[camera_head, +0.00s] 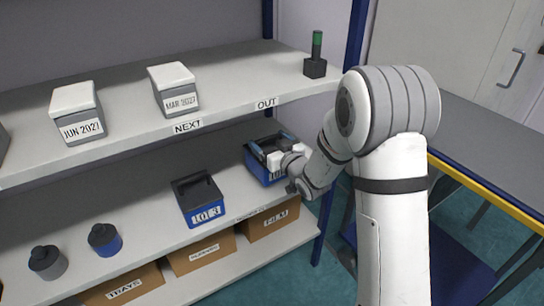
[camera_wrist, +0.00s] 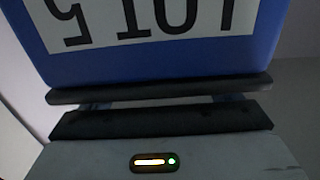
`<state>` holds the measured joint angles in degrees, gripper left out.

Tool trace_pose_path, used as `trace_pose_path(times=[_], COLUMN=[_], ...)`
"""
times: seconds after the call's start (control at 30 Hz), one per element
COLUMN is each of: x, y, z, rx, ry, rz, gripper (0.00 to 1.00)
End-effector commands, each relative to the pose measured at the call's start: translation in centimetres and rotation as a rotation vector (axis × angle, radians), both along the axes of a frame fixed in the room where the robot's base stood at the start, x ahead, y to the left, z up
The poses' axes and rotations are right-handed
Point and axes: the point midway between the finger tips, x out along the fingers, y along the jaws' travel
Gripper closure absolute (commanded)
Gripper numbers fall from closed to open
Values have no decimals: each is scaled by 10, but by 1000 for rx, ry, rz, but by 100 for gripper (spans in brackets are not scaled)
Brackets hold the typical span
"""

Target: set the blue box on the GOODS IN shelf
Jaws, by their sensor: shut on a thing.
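A blue box (camera_head: 257,168) with a white label is at the right end of the middle shelf (camera_head: 150,213). In the wrist view its blue face (camera_wrist: 150,65) fills the top, with an upside-down "LOT 5" label. My gripper (camera_head: 270,153) is at the box's top and shut on it. I cannot tell whether the box's base touches the shelf. A second blue box (camera_head: 199,214), with a dark top and a "LOT 3" label, stands to its left. A small label on the middle shelf's front edge is too blurred to read.
A grey pot (camera_head: 46,262) and a blue pot (camera_head: 105,240) stand farther left on the middle shelf. The upper shelf (camera_head: 230,85) holds dated boxes and a green-topped item (camera_head: 316,60). Cardboard boxes (camera_head: 203,255) sit below. A blue post (camera_head: 328,215) is close right of my gripper.

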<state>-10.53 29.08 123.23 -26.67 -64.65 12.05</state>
Motion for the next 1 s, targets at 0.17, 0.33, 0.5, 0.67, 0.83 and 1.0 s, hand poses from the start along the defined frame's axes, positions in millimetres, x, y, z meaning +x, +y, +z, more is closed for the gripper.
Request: trace_pose_path(times=[0.17,0.33,0.5,0.67,0.83,1.0], x=[1,1,1,1,1,1], y=[-2,-3,-3,-3,-3,-4], z=[-15,-36,-36,-38,-39,-39], rx=[3,2,3,3,1,1], ry=[-2,-2,-6,-6,-1,-1], rz=[-4,-5,-6,-6,-6,-6], gripper=[87,87,87,87,6,0])
